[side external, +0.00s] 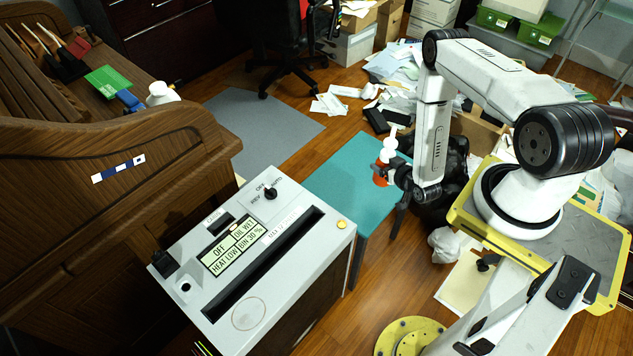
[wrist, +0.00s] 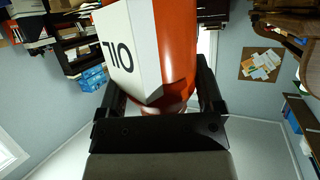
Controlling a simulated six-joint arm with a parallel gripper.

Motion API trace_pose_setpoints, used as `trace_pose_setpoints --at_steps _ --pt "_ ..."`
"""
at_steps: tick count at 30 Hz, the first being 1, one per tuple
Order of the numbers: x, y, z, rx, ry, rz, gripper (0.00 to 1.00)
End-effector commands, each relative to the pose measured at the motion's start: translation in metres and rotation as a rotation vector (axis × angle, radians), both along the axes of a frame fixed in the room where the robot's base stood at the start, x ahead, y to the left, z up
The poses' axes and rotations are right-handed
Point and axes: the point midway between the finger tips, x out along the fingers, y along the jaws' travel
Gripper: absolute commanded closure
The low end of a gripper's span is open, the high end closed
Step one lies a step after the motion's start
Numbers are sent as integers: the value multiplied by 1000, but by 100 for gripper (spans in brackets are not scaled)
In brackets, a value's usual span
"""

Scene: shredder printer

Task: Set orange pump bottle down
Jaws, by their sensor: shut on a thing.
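The orange pump bottle (wrist: 177,50) fills the upper middle of the wrist view, with a white label reading "OIL" on its side. My gripper (wrist: 163,95) is shut on it, one dark finger on each side. In the side external view the bottle (side external: 381,174) is small, with a white pump top, and my gripper (side external: 388,175) is around it. It appears over the teal table (side external: 345,195); I cannot tell whether its base touches the top. My gripper hides part of the bottle.
A grey shredder (side external: 318,243) with a slot and control panel stands in front of the teal table. A wooden roll-top desk (side external: 120,165) is at left. Papers (side external: 395,65) and boxes clutter the floor behind. Much of the teal tabletop is bare.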

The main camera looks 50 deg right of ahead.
Motion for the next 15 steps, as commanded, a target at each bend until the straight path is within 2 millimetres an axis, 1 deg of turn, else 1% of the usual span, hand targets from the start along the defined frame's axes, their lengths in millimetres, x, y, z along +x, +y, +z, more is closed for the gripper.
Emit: trace_pose_setpoints --at_steps 1,9,15 --pt "8 -3 -3 -3 -4 2 99" --pt "44 -19 -20 -1 -4 1 99" --pt "57 -25 -40 -1 -2 0 99"
